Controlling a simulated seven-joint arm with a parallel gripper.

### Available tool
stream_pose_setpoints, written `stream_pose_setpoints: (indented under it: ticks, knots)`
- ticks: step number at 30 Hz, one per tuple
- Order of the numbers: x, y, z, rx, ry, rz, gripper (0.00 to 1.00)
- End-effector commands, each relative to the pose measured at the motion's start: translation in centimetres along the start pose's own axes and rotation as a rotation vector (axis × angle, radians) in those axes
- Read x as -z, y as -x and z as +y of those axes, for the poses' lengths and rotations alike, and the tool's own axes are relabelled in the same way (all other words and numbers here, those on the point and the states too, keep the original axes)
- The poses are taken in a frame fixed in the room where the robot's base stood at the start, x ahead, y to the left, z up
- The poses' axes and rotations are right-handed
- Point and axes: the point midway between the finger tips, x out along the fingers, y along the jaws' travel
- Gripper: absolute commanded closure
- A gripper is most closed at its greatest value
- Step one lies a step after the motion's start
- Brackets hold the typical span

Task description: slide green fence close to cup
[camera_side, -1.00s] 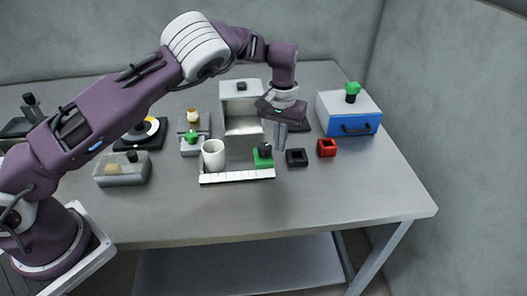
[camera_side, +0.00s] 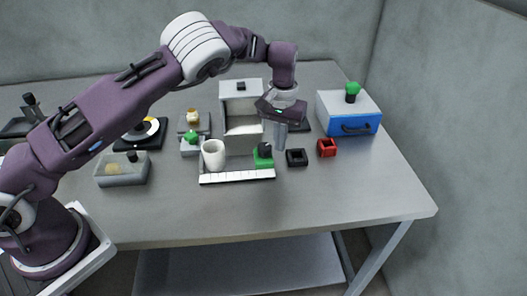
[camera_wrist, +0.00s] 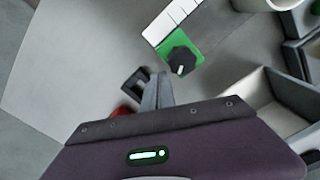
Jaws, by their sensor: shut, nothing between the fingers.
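The green fence (camera_side: 263,161) with its black knob stands at the right end of the white ruler strip (camera_side: 236,176) in the side view. The white cup (camera_side: 214,155) stands upright near the strip's left end, with a clear gap between it and the fence. My gripper (camera_side: 281,145) points down, shut and empty, just right of the fence. In the wrist view the green fence (camera_wrist: 181,53) lies ahead and slightly right of my fingertips (camera_wrist: 157,80), apart from them. The cup (camera_wrist: 268,3) is cut off at the top edge there.
A black square holder (camera_side: 297,158) and a red one (camera_side: 327,148) stand right of the fence. A blue-fronted box (camera_side: 349,114) with a green knob is behind them. A white open box (camera_side: 242,108) stands behind the strip. The table front is clear.

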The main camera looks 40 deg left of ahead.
Motion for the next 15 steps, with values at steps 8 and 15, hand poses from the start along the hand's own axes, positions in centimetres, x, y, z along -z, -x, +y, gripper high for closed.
stream_pose_setpoints:
  ticks: [8, 15]
  knots:
    - [0.00, 0.00, 0.00, 0.000, 0.000, 0.000, 1.00]
    - [-0.01, -0.38, 0.00, 0.000, 0.000, -0.001, 1.00]
